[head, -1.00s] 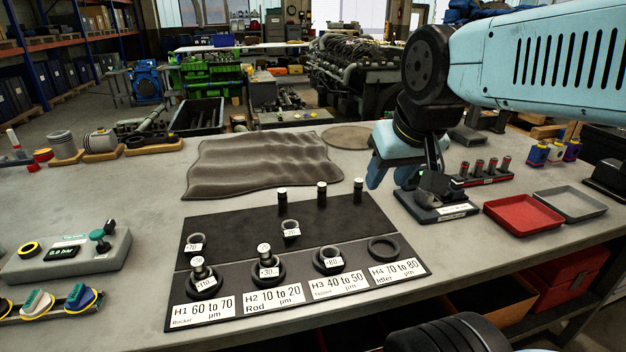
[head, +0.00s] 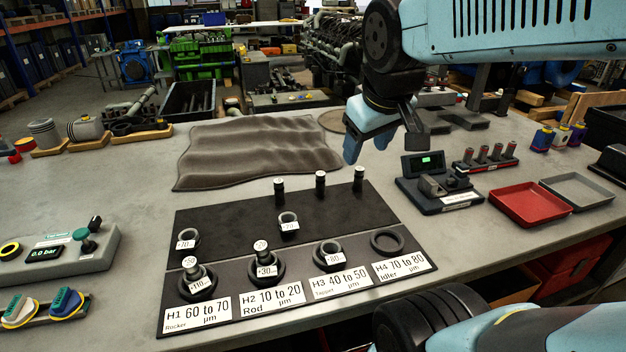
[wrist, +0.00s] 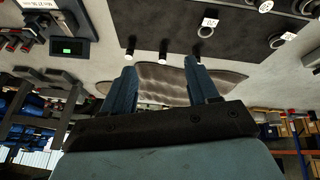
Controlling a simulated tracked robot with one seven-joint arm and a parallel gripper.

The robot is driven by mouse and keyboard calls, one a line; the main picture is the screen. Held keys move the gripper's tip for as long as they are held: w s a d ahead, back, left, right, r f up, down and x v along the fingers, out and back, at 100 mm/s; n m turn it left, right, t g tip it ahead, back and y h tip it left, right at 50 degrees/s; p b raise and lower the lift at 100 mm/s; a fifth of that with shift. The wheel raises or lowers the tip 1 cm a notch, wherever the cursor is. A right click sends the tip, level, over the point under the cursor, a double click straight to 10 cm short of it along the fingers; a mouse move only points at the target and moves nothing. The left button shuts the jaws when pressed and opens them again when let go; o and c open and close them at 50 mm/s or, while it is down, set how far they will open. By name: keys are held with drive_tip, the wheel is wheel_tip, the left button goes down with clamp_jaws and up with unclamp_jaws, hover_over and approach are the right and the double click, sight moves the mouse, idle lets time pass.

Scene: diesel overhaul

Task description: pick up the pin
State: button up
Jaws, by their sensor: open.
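Three dark pins with pale tops stand upright along the back of the black mat (head: 230,218): a left pin (head: 279,190), a middle pin (head: 320,184) and a right pin (head: 358,180). They also show near the top of the wrist view, with one pin (wrist: 163,56) between the finger lines. Two more pins stand in the rings at H1 (head: 190,270) and H2 (head: 262,250). Which pin is meant cannot be told. My gripper (head: 383,138) is open and empty, above the table behind the right pin; both fingers (wrist: 160,75) show in the wrist view.
Rings sit at H3 (head: 329,255) and H4 (head: 387,242), with smaller tagged rings behind. A gauge stand (head: 438,190) with a green display and a red tray (head: 530,204) are to the right. A wrinkled grey cloth (head: 255,150) lies behind the mat.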

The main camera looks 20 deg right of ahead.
drive_tip(key=w+f+n+g+h, duration=0.15)
drive_tip(key=w+f+n, duration=0.25)
drive_tip(key=w+n, duration=0.7)
drive_tip(key=n+h, duration=0.1)
drive_tip(key=n, duration=1.2)
approach(321, 183)
drive_tip(key=shift+g, duration=0.35)
drive_tip(key=x, duration=0.4)
drive_tip(key=w+x, duration=0.1)
drive_tip(key=x, duration=0.3)
drive_tip(key=w+x, duration=0.1)
drive_tip(key=x, duration=0.3)
drive_tip(key=shift+d+r, duration=0.15)
drive_tip(key=shift+r, duration=0.15)
clamp_jaws()
